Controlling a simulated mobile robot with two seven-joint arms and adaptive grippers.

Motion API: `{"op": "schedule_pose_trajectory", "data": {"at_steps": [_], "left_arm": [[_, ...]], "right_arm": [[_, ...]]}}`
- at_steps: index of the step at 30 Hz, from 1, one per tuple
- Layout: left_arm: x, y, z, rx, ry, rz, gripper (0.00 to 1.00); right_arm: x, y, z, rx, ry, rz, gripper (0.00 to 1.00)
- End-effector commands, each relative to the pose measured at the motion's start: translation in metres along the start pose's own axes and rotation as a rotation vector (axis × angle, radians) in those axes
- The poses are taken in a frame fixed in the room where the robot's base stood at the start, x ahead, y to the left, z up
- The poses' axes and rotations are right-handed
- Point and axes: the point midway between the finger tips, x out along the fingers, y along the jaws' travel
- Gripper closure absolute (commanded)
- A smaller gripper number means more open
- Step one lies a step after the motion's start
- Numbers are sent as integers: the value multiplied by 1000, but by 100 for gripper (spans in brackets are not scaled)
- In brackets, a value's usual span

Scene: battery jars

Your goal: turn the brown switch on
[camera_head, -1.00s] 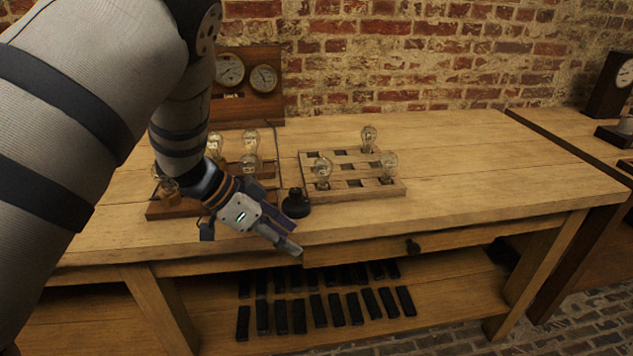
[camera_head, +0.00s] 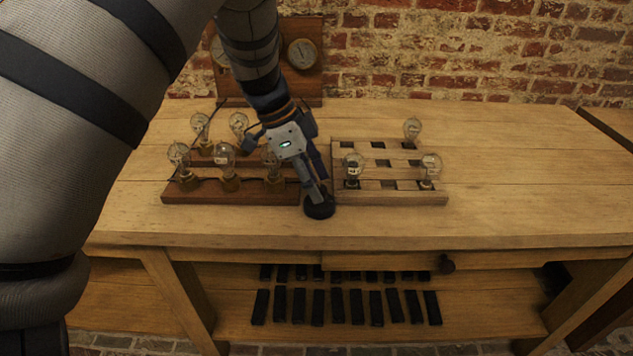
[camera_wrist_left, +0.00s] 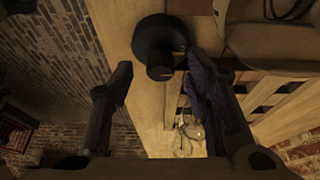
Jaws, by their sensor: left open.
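A dark, round switch (camera_head: 319,207) stands on the workbench between the two bulb boards; it looks almost black, and I cannot make out its brown or its setting. My left gripper (camera_head: 319,192) points down at it from above, with the fingertips close over its top and partly hiding it. In the left wrist view the switch (camera_wrist_left: 158,42) shows as a stepped round body just beyond the gap between the open, empty fingers (camera_wrist_left: 160,78). I cannot tell whether a finger touches it. My right gripper is out of view.
A wooden board with several bulbs (camera_head: 230,198) stands left of the switch, and a slotted board (camera_head: 390,198) with three bulbs stands right. A gauge panel (camera_head: 301,85) is behind. The bench front and right side (camera_head: 520,180) are clear.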

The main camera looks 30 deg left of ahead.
Motion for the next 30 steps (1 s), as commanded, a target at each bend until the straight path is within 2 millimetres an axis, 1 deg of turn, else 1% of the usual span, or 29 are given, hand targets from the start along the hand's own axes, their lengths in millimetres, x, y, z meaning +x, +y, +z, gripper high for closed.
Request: {"op": "schedule_pose_trajectory", "data": {"at_steps": [4, 11, 12, 14, 15, 17, 25, 30], "left_arm": [[9, 0, -1, 1, 3, -4, 56], [10, 0, -1, 1, 2, -4, 56], [10, 0, -1, 1, 2, -4, 65], [10, 0, -1, 1, 2, -4, 79], [10, 0, -1, 1, 2, -4, 88], [10, 0, -1, 1, 2, -4, 100], [10, 0, -1, 14, 2, 2, 100], [11, -1, -1, 71, 1, 25, 100]], "right_arm": [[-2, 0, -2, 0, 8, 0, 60], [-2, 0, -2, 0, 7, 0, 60], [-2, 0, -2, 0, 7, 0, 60], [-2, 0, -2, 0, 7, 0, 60], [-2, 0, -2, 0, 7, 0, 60], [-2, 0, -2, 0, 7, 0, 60], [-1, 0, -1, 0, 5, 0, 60], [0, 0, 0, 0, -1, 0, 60]]}}
